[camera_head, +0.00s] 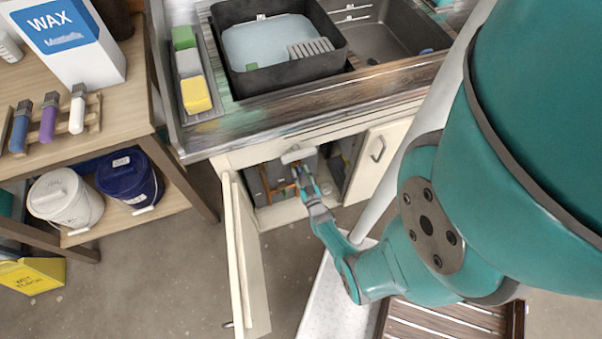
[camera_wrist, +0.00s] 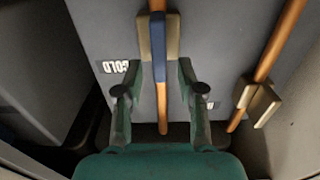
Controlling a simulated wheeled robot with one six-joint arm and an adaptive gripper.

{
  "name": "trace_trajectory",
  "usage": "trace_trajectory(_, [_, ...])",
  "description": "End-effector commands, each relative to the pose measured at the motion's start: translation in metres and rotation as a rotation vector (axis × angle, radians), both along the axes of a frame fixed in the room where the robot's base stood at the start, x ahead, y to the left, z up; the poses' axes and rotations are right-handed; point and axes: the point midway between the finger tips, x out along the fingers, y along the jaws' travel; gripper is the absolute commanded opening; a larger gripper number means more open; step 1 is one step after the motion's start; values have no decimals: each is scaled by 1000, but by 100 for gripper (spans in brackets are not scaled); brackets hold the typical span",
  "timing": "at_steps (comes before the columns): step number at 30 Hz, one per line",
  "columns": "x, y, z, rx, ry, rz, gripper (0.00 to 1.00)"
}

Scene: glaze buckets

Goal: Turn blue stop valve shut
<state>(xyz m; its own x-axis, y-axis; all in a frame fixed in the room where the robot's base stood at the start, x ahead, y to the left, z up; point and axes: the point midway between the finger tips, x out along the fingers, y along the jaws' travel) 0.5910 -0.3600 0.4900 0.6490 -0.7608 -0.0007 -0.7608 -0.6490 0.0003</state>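In the wrist view, the blue stop valve's lever (camera_wrist: 163,50) lies in line with a copper pipe (camera_wrist: 161,110), over a brass valve body (camera_wrist: 145,38). My gripper (camera_wrist: 158,70) is open, one finger on each side of the lever and pipe. Gaps show between the fingers and the lever, so no grip is seen. In the head view my gripper (camera_head: 302,175) reaches into the open cabinet under the sink; the blue lever cannot be made out there.
A COLD label (camera_wrist: 115,67) sits left of the pipe. A second pipe (camera_wrist: 275,45) with a brass fitting (camera_wrist: 262,103) stands to the right. The left cabinet door (camera_head: 250,255) hangs open beside my arm. The right cabinet front (camera_head: 378,160) has a handle.

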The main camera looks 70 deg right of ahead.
Motion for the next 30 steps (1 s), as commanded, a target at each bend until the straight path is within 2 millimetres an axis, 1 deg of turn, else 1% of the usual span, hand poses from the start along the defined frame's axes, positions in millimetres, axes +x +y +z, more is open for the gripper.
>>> trace_trajectory(2, [0,0,0,0,0,0,39])
trace_trajectory(3, [0,0,0,0,0,0,29])
trace_trajectory(5, [0,0,0,0,0,0,14])
trace_trajectory(6, [0,0,0,0,0,0,4])
trace_trajectory(7, [0,0,0,0,0,0,0])
trace_trajectory(20, [1,1,0,-27,32,0,0])
trace_trajectory(26, [3,3,0,-99,115,1,0])
trace_trajectory(30, [6,5,-1,-176,205,1,0])
